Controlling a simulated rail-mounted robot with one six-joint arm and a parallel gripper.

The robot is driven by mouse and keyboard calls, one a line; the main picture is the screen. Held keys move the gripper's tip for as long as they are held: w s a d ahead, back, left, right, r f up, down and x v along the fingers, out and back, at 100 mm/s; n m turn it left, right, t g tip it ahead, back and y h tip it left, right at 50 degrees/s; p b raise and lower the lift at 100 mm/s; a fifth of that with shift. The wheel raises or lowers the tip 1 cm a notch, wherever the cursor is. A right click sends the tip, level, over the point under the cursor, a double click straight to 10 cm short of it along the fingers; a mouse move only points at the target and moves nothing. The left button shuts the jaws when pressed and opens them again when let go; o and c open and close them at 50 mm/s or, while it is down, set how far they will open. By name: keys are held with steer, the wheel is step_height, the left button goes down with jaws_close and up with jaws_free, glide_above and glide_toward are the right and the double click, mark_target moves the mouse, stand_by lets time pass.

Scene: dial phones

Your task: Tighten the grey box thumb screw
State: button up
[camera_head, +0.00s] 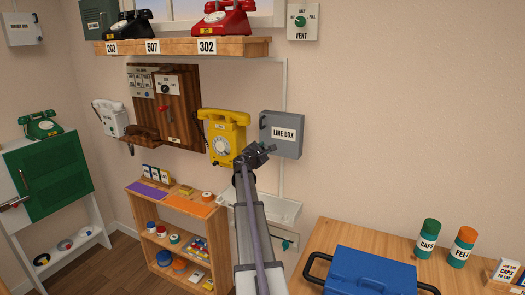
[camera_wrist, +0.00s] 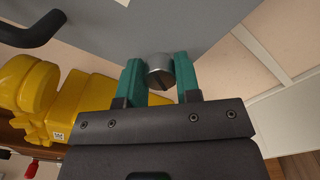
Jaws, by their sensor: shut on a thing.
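The grey box (camera_head: 284,136), labelled LINE BOX, hangs on the wall right of the yellow phone. In the wrist view its grey face (camera_wrist: 200,20) fills the top. The thumb screw (camera_wrist: 159,68) is a short round metal knob with a slot, at the edge of the box. My gripper (camera_head: 268,149) is at the lower left of the box. In the wrist view its teal fingers stand on both sides of the screw and are shut on it. The screw is hidden in the head view.
The yellow phone (camera_head: 224,134) hangs close left of my gripper, and shows in the wrist view (camera_wrist: 50,95). A black handle (camera_wrist: 35,30) sticks out from the box. A white basin (camera_head: 280,210) is below. A wooden table (camera_head: 320,235) with a blue case (camera_head: 370,270) stands right.

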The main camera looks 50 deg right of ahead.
steer(key=m, duration=1.5)
steer(key=shift+m, duration=0.3)
steer(key=m, duration=1.2)
steer(key=shift+m, duration=0.4)
steer(key=o, duration=0.9)
steer(key=shift+o, duration=0.2)
